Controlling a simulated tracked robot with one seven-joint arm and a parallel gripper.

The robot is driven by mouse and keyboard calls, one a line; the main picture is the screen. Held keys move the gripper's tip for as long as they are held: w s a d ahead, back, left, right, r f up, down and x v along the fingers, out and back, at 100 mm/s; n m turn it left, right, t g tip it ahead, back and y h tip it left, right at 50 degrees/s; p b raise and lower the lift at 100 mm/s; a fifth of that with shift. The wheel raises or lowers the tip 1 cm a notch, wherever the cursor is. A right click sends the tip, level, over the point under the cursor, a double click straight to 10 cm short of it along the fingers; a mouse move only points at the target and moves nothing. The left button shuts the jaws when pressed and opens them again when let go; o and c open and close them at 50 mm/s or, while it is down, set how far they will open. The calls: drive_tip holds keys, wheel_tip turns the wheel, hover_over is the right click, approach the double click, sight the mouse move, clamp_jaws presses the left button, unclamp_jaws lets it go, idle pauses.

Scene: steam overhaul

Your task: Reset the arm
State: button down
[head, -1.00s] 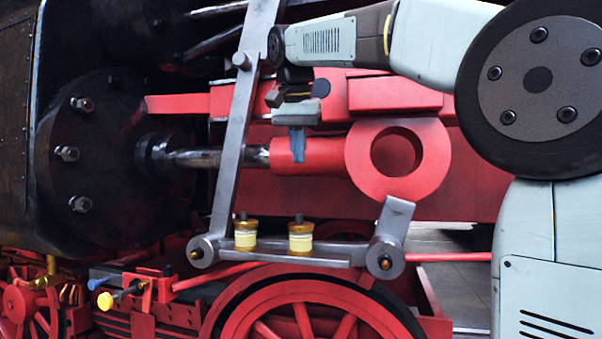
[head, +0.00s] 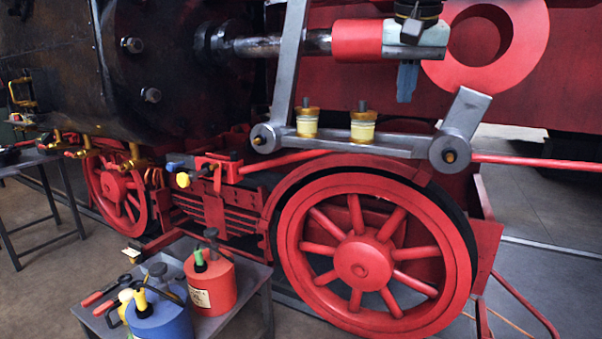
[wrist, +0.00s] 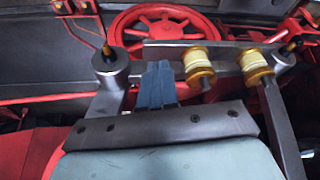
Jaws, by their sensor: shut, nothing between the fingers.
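My gripper (head: 407,82) hangs at the top of the head view, in front of the red rod end beside the large red ring. Its blue-grey fingers are shut together, point down and hold nothing. They also show in the wrist view (wrist: 157,84), with the grey link bar and its two yellow-and-brass oil cups (wrist: 198,68) beyond them. In the head view the gripper is above and to the right of these cups (head: 363,125), apart from them. Most of my arm is out of the head view.
A large red wheel (head: 358,262) stands below the link bar. A small table (head: 256,279) at lower left carries a red can (head: 209,287), a blue can (head: 158,318) and tools. Another table (head: 38,158) stands far left. Open floor (head: 545,205) shows at right.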

drive_tip(key=s+d+f+n, duration=0.1)
drive_tip(key=s+f, duration=0.3)
drive_tip(key=f, duration=0.3)
drive_tip(key=s+d+f, duration=0.2)
drive_tip(key=s+f, duration=0.2)
drive_tip(key=f, duration=0.3)
drive_tip(key=s+d+f+n+t, duration=0.1)
drive_tip(key=s+d+f, duration=0.1)
drive_tip(key=s+f, duration=0.2)
wheel_tip(320, 180, down, 4)
drive_tip(key=shift+s+d+r+n+y, duration=0.2)
drive_tip(key=shift+s+n+y, duration=0.1)
drive_tip(key=shift+s+y, duration=0.1)
